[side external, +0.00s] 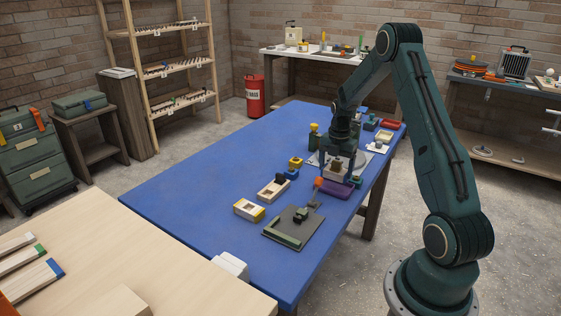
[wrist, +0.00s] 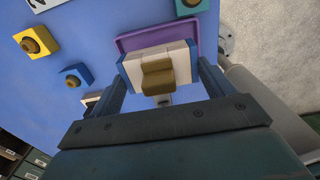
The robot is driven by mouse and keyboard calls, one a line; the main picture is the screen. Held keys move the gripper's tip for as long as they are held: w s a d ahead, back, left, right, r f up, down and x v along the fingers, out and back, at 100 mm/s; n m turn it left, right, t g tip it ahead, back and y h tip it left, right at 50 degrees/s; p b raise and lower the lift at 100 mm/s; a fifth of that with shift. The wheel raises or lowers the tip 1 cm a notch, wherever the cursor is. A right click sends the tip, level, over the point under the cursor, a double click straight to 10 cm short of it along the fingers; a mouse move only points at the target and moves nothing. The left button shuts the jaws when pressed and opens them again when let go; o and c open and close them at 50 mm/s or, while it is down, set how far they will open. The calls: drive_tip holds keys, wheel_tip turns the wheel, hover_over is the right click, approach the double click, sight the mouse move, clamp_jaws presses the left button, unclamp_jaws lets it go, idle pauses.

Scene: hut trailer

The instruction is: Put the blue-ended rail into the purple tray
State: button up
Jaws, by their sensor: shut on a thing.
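My gripper (side external: 338,160) is shut on the blue-ended rail, a short pale block with blue ends and a tan knob on top. In the wrist view the rail (wrist: 142,66) sits level between my two fingers. The purple tray (side external: 331,190) is on the blue table, below the gripper and rail in the side view. In the wrist view the tray (wrist: 158,31) shows just beyond the rail, which covers part of it. I cannot tell exactly how high the rail is above the tray.
Yellow (wrist: 37,41) and blue (wrist: 76,75) knobbed blocks stand left of the tray. A teal block (side external: 355,181) stands close to its right. A dark board (side external: 276,231) and a yellow-ended block (side external: 248,209) lie nearer the camera. The table's left part is clear.

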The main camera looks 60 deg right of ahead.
drive_tip(key=shift+f, duration=2.1)
drive_tip(key=o, duration=0.9)
wheel_tip(320, 180, up, 14)
drive_tip(key=shift+f, duration=0.25)
drive_tip(key=shift+r, duration=0.15)
